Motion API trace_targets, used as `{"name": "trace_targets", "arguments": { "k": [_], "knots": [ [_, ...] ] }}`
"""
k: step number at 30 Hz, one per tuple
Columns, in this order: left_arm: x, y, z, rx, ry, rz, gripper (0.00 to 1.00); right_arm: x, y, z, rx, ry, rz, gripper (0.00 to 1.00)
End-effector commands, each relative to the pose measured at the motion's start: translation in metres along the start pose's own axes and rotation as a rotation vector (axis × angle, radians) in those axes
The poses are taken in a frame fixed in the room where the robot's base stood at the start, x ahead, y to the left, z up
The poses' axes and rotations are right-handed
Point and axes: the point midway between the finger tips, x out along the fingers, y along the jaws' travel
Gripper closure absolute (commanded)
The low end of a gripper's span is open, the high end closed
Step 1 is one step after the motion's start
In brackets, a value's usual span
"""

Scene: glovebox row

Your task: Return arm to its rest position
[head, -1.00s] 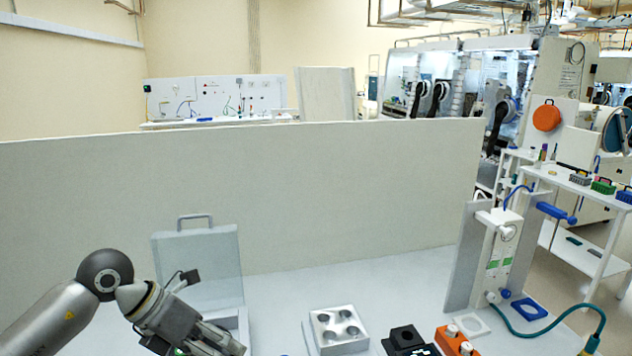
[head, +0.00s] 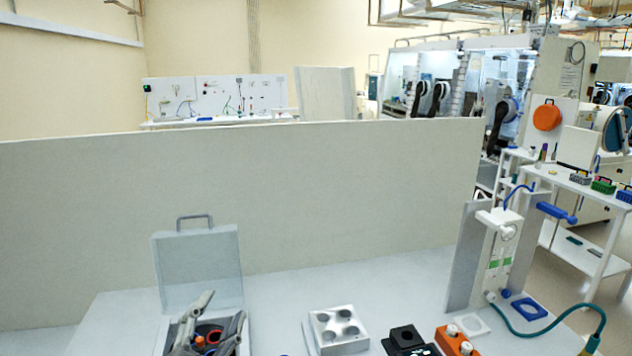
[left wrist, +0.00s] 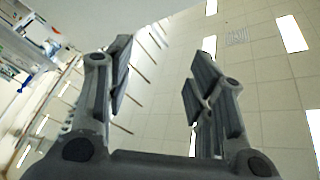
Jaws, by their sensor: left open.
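My left gripper (head: 224,308) shows low in the head view, left of centre, with its fingers pointing up and spread apart. It is in front of an open grey case (head: 198,262) with a raised lid and a handle on top, and hides part of the case. In the left wrist view the two dark fingers of the gripper (left wrist: 158,60) stand wide apart with nothing between them. That view looks up at the ceiling. The left forearm is out of the head view. My right gripper is not in view.
A metal block with round wells (head: 338,328) stands on the white bench (head: 400,275). Beside it are a black block (head: 405,338) and an orange box (head: 455,342). A white stand (head: 500,250) with a teal cable is at the right. A pale partition (head: 300,190) runs behind.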

Motion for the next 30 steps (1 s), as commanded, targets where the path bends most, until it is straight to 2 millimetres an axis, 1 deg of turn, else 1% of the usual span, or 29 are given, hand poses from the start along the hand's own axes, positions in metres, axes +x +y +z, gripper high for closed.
{"name": "trace_targets", "arguments": {
  "k": [1,2,3,5,6,8,9,11,12,14,15,19,22,23,24,26,29,30],
  "knots": [
    [-0.015,0.010,0.028,-0.071,-0.128,0.019,0.50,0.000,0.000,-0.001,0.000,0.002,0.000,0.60],
    [-0.024,0.016,0.044,-0.111,-0.203,0.032,0.50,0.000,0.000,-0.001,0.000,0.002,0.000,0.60],
    [-0.038,0.025,0.064,-0.161,-0.303,0.052,0.50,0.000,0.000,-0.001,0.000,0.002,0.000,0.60],
    [-0.064,0.041,0.092,-0.233,-0.454,0.090,0.50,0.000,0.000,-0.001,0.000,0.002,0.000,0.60],
    [-0.083,0.053,0.109,-0.277,-0.554,0.120,0.50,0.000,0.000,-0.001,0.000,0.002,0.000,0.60],
    [-0.115,0.071,0.130,-0.340,-0.696,0.170,0.50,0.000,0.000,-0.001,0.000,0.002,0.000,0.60],
    [-0.136,0.083,0.140,-0.375,-0.785,0.204,0.50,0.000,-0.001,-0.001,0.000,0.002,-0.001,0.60],
    [-0.167,0.099,0.151,-0.423,-0.902,0.256,0.50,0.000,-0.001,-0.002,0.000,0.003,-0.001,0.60],
    [-0.187,0.108,0.156,-0.450,-0.973,0.289,0.50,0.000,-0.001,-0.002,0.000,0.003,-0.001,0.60],
    [-0.215,0.121,0.160,-0.485,-1.067,0.339,0.50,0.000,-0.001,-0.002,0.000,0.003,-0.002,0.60],
    [-0.233,0.128,0.161,-0.507,-1.126,0.371,0.50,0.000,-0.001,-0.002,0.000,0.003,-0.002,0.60],
    [-0.286,0.148,0.158,-0.567,-1.293,0.473,0.50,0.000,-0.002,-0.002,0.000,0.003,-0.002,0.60],
    [-0.326,0.160,0.150,-0.606,-1.408,0.555,0.50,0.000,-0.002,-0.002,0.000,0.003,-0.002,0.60],
    [-0.320,0.170,0.163,-0.599,-1.401,0.549,0.50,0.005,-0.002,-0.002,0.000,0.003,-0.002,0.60],
    [-0.320,0.179,0.173,-0.596,-1.403,0.550,0.50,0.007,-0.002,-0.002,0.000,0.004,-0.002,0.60],
    [-0.319,0.192,0.187,-0.594,-1.407,0.553,0.50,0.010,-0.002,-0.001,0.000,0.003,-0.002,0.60],
    [-0.321,0.215,0.211,-0.591,-1.416,0.558,0.50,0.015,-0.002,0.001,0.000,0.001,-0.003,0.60],
    [-0.323,0.226,0.222,-0.590,-1.421,0.561,0.50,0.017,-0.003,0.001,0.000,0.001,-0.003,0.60]
  ]
}}
